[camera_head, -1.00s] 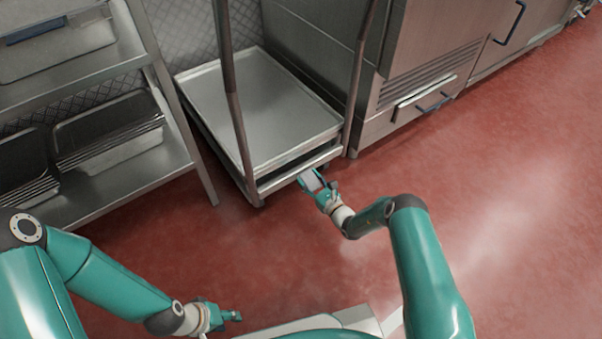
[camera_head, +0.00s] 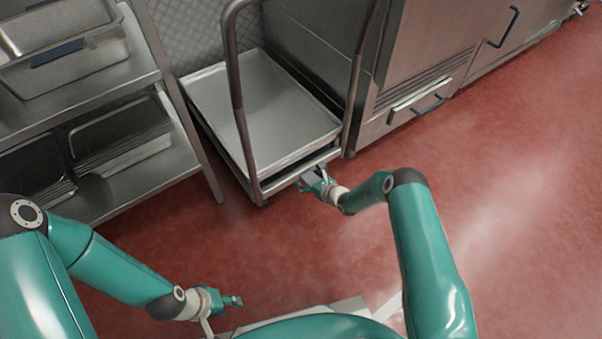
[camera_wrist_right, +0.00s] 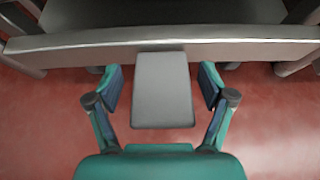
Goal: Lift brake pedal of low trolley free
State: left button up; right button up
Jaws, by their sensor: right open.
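The low trolley (camera_head: 262,171) stands between the shelf rack and the steel cabinets, with a flat tray deck and two upright tube handles. Its brake pedal (camera_wrist_right: 163,90), a flat grey plate, sticks out from the front rail in the right wrist view. My right gripper (camera_wrist_right: 163,82) is open, with one finger on each side of the pedal and a visible gap on both sides. In the head view my right gripper (camera_head: 308,183) is at the trolley's front edge and mostly covers the pedal. My left gripper (camera_head: 238,301) is low over the floor, away from the trolley; its jaw gap is unclear.
A steel shelf rack (camera_head: 160,78) with metal pans stands at the left. Steel cabinets (camera_head: 425,60) with a blue handle stand right of the trolley. The red floor (camera_head: 520,200) is open in front and at the right.

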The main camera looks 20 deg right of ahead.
jog(key=p+v, duration=0.6)
jog(key=p, duration=0.1)
jog(key=shift+s+d+r, duration=0.1)
jog(key=shift+s+r, duration=0.05)
jog(key=shift+r, duration=0.2)
jog(key=shift+s+d+f, duration=0.1)
jog(key=shift+s, duration=0.2)
jog(key=shift+w, duration=0.1)
